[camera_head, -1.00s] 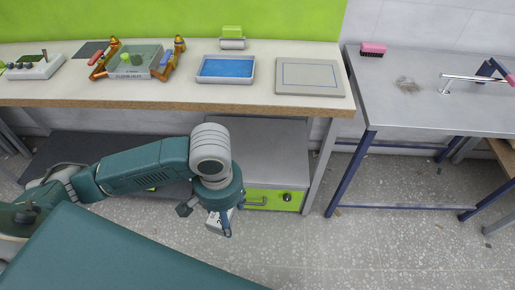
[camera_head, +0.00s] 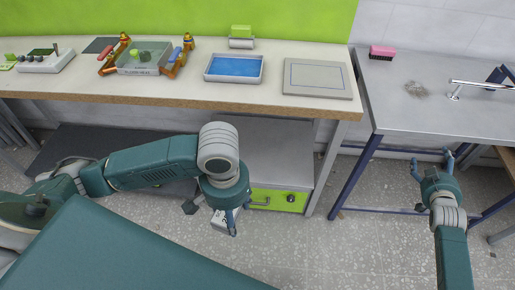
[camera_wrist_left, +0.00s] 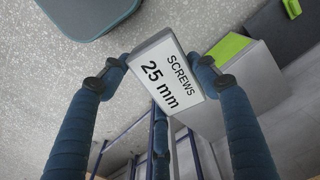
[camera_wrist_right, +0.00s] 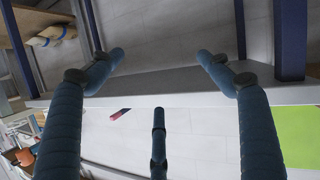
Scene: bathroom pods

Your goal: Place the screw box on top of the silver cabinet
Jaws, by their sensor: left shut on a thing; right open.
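The screw box (camera_wrist_left: 165,78), white-labelled "SCREWS 25 mm", sits between the fingers of my left gripper (camera_wrist_left: 160,68) in the left wrist view. In the head view, only a bit of the box (camera_head: 219,225) shows below my left gripper (camera_head: 213,212), which is shut on it over the floor. The silver cabinet (camera_head: 283,150) stands under the workbench, just behind and right of that gripper. Its flat grey top is partly hidden by my arm, and its green drawer (camera_head: 275,199) faces front. My right gripper (camera_head: 432,162) is open and empty before the right table.
The wooden-edged workbench (camera_head: 190,98) overhangs the cabinet and carries a blue tray (camera_head: 233,69), a grey board (camera_head: 317,78) and a tool caddy (camera_head: 143,60). A metal table (camera_head: 440,115) with blue legs stands at the right. The floor (camera_head: 330,250) in front is clear.

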